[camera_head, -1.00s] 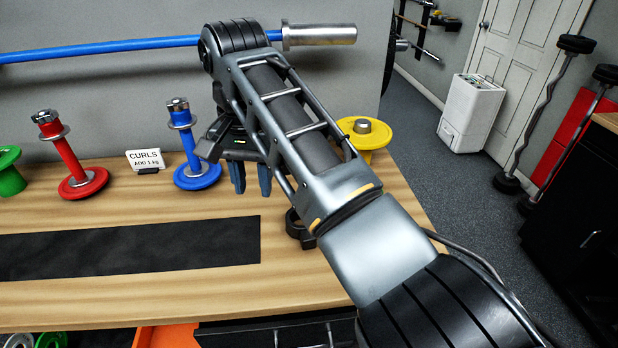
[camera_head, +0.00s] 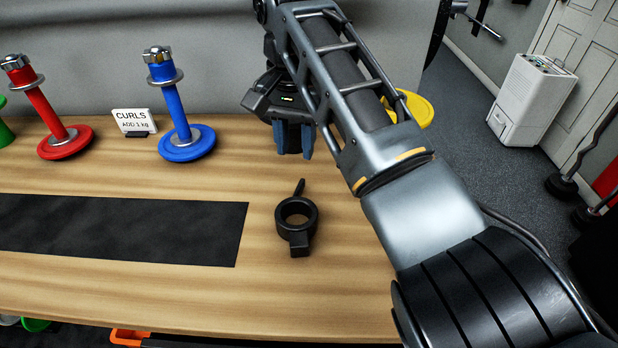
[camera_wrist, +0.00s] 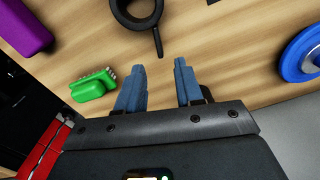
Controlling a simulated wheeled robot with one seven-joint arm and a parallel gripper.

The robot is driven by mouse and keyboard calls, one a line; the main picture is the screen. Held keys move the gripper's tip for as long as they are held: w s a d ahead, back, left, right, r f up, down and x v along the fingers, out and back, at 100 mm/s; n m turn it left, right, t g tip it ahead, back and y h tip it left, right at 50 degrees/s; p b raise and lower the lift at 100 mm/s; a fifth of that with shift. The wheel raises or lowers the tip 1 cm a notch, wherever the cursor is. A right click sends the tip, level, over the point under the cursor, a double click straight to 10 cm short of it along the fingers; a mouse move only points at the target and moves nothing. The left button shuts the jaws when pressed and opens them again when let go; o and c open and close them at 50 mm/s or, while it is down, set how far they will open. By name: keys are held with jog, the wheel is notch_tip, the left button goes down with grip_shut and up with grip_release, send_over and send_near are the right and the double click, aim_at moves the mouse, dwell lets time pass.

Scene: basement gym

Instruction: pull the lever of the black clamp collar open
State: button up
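The black clamp collar (camera_head: 298,239) lies flat on the wooden bench, right of the dark mat. Its thin lever (camera_head: 300,186) sticks out from the ring toward the wall, and a block sits on the ring's near side. My gripper (camera_head: 294,141) points down beyond the lever in the head view, its blue fingers apart and empty. In the wrist view, the collar (camera_wrist: 137,27) is at the top edge, partly cut off. The lever (camera_wrist: 158,42) points toward the gap between my open fingertips (camera_wrist: 160,68) and appears not to touch them.
A blue weight post (camera_head: 187,143) and a red one (camera_head: 66,143) stand left, with a CURLS card (camera_head: 133,121) between. A yellow disc (camera_head: 416,108) is partly behind my arm. The wrist view shows a green object (camera_wrist: 93,86) and a purple one (camera_wrist: 20,26). Bench around the collar is clear.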

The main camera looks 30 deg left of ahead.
aim_at(300, 183)
jog(key=shift+w+f+b, duration=0.2)
jog(key=shift+w+f, duration=0.1)
jog(key=shift+f, duration=0.25)
jog(key=shift+w+f+b, duration=0.2)
jog(key=shift+w+f, duration=0.05)
jog(key=shift+f, duration=0.25)
jog(key=shift+f+p, duration=0.3)
jog(key=shift+f, duration=3.3)
grip_shut()
